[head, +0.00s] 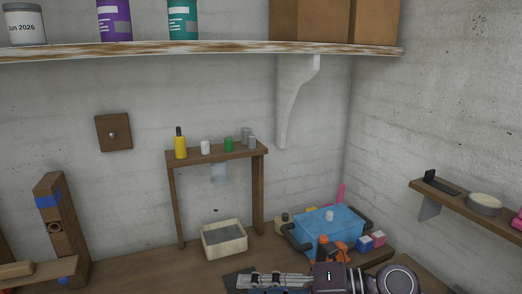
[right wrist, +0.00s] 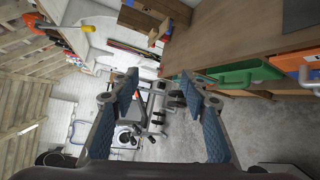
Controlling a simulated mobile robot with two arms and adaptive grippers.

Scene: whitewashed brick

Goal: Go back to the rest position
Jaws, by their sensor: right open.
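My right gripper (head: 268,281) lies sideways along the bottom edge of the head view, its arm coming in from the right. It is in front of the workbench (head: 150,277) and pointing left. In the right wrist view, its two blue-padded fingers (right wrist: 158,95) are spread wide apart, with nothing between them. Behind them are the floor and distant equipment. My left gripper is in neither view.
A blue box (head: 345,222) and an orange item (head: 323,247) stand on the bench just behind my right gripper. A cream tray (head: 225,250) sits under a small wooden stand (head: 218,153). A wall shelf (head: 462,200) is at right.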

